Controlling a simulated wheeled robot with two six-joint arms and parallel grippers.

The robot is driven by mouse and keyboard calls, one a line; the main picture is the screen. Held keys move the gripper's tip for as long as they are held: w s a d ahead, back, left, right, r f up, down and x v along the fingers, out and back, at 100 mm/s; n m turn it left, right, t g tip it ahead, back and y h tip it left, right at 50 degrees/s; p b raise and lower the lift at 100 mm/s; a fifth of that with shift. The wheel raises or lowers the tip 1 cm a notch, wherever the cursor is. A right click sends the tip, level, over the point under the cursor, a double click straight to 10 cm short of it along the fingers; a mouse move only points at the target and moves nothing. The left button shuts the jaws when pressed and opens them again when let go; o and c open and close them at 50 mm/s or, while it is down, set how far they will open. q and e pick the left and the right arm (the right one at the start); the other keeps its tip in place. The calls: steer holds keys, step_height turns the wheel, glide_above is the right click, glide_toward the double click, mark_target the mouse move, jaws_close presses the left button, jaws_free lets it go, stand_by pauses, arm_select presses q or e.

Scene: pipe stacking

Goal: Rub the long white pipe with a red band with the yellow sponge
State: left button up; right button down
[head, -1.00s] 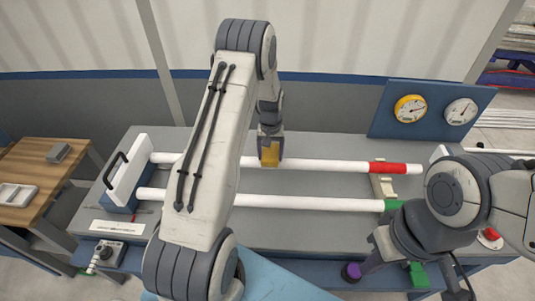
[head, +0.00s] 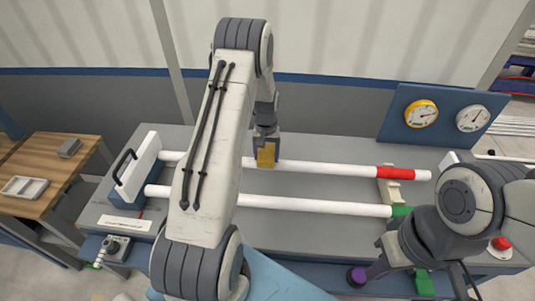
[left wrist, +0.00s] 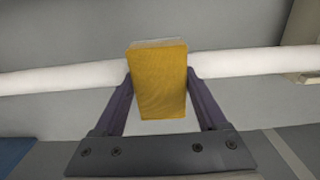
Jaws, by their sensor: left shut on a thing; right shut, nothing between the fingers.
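The long white pipe with a red band (head: 330,169) lies across the bench at the back, its red band (head: 395,173) near the right end. My left gripper (head: 266,150) is shut on the yellow sponge (head: 266,156) and holds it at the pipe, left of the band. In the left wrist view the sponge (left wrist: 158,82) sits between the fingers and overlaps the pipe (left wrist: 255,62); I cannot tell whether they press together. My right gripper (head: 388,279) is shut and empty at the bench's front edge, on the right.
A second white pipe with a green band (head: 315,206) lies parallel in front. Both pipes run between a white end block with a black handle (head: 137,168) and a beige support (head: 389,188). A gauge panel (head: 440,116) stands behind. A red button (head: 501,244) is at front right.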

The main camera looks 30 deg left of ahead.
arm_select(q)
steer(key=shift+r+p, duration=1.75)
steer(key=shift+r, duration=1.1)
steer(key=shift+r+p, duration=1.05)
steer(key=shift+r, duration=0.5)
